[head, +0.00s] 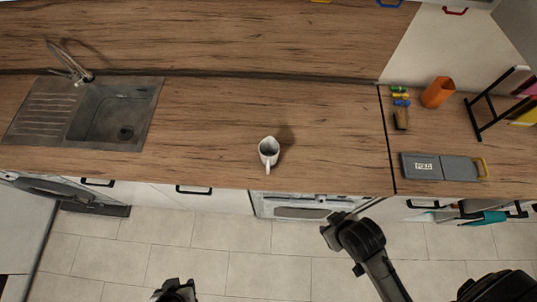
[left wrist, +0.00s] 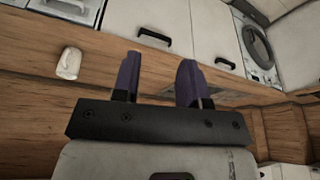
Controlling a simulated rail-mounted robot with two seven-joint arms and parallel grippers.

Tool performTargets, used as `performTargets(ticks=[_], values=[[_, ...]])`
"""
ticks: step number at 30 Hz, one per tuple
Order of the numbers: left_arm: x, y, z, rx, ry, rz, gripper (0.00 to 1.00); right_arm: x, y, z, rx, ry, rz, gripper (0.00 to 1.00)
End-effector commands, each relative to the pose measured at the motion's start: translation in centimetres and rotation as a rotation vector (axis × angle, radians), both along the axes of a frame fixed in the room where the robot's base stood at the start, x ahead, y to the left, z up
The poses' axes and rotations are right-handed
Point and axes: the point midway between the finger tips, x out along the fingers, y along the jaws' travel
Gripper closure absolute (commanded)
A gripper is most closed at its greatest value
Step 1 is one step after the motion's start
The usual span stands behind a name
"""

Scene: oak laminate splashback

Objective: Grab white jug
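The white jug (head: 268,150) stands upright on the wooden counter, near its front edge, with its handle towards the front. It also shows at the left of the left wrist view (left wrist: 68,63), beyond and to the side of the fingers. My left gripper (head: 175,289) is at the bottom of the head view, over the floor, well apart from the jug. In the left wrist view its two fingers (left wrist: 158,82) are spread with nothing between them. My right arm's dark end (head: 338,228) is over the floor in front of the oven; its fingers are not clear.
A sink (head: 115,112) with a tap is at the left. On the right are an orange cup (head: 437,92), a grey case (head: 443,166), small coloured items (head: 401,98) and a black rack (head: 494,104). The counter around the jug is clear.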

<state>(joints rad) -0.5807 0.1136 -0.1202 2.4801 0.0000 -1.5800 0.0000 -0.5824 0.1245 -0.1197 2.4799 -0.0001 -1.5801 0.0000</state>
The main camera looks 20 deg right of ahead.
Motion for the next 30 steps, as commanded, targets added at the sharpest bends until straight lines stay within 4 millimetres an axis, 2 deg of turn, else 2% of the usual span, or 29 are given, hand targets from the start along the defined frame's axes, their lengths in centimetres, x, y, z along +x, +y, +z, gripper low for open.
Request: performTargets(ticks=[3,21,30], values=[[-0.01,0.11,-0.01,0.004,0.0,-0.003,0.59,0.01,0.11,0.01,0.004,0.0,-0.002,0.58],[-0.01,0.3,-0.01,0.01,-0.001,-0.006,0.02,0.09,0.26,0.05,0.008,-0.002,-0.005,0.58],[0.02,-0.01,0.01,0.0,0.0,0.001,0.0,0.11,0.05,0.06,0.001,-0.003,0.0,0.58]])
